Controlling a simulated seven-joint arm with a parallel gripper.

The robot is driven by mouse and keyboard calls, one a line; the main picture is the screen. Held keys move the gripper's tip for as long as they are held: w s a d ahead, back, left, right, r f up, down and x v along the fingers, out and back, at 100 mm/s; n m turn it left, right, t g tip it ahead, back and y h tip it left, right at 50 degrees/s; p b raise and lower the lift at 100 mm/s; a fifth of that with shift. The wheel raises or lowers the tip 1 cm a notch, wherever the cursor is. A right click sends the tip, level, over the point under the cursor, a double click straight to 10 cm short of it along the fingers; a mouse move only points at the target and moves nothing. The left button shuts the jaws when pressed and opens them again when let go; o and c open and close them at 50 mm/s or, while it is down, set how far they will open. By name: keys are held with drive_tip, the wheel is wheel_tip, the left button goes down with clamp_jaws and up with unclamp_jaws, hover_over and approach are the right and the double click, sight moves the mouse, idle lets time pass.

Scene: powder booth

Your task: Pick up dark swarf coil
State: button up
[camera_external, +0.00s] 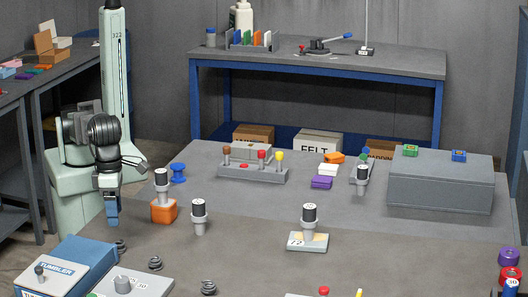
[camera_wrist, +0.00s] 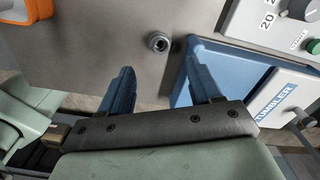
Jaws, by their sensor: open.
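Several dark swarf coils lie at the front left of the table: one beside the blue tumbler box (camera_external: 121,246), one a little to the right (camera_external: 155,264), and one nearer the front edge (camera_external: 208,287). One dark coil (camera_wrist: 158,43) shows in the wrist view, just beyond the fingertips and roughly between them. My gripper (camera_external: 112,221) points down with blue fingers above the table's left side, apart from the coils. In the wrist view my gripper (camera_wrist: 158,68) is open, with nothing between the fingers.
The blue tumbler box (camera_external: 62,270) stands close to the left coil; it also shows beside the right finger (camera_wrist: 228,65). A grey dial box (camera_external: 125,285) is in front. An orange block (camera_external: 164,212) with a black-topped post stands behind. Bare table lies right of the coils.

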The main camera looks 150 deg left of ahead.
sight(118, 241)
drive_tip(key=shift+f, duration=4.35)
drive_tip(key=c, duration=1.1)
drive_tip(key=shift+r, duration=0.15)
